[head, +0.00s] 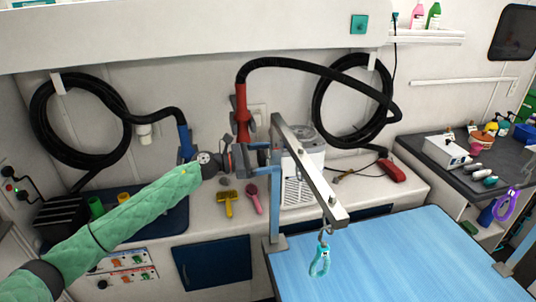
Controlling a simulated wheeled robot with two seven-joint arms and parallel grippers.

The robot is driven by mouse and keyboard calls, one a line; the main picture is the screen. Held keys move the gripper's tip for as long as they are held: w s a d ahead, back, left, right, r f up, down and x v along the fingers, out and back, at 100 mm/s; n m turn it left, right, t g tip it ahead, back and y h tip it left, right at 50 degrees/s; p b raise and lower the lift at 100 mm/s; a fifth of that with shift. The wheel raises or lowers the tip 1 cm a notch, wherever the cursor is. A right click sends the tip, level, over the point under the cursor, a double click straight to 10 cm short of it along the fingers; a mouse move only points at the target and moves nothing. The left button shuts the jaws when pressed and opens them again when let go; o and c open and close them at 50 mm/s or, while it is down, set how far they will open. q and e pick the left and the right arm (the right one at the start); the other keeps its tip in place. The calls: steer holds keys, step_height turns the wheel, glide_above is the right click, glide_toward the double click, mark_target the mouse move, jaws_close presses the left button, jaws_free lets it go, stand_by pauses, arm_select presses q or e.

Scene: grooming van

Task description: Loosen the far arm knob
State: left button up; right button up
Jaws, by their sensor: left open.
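The grooming arm stands at the far left corner of the blue table (400,262). It has a blue-grey post (276,205) and a grey top bar (308,172) that slants toward me. My left arm, in a green quilted sleeve, reaches in from the left. My left gripper (250,160) is open at the upper part of the post, on its left side. The far arm knob cannot be made out; the gripper and post crowd that spot. I cannot tell whether the fingers touch anything. My right gripper is not in view.
Behind the post are a white machine (302,165) and a red nozzle (242,112) with a black hose. A yellow brush (228,201) and a pink brush (253,197) lie on the counter.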

arm_select(q)
steer(key=shift+d, duration=0.2)
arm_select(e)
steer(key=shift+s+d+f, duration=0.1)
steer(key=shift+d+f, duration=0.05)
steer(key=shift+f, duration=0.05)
arm_select(q)
steer(key=shift+c, duration=0.2)
steer(key=c, duration=1)
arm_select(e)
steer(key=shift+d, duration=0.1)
arm_select(q)
steer(key=shift+o, duration=0.2)
steer(key=shift+w+n+b, duration=0.15)
steer(key=shift+n+b, duration=0.8)
steer(key=shift+n, duration=2.45)
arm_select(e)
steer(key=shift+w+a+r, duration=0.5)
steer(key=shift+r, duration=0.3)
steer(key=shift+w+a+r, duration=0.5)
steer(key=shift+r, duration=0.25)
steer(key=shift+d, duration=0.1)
arm_select(q)
steer(key=shift+r, duration=0.1)
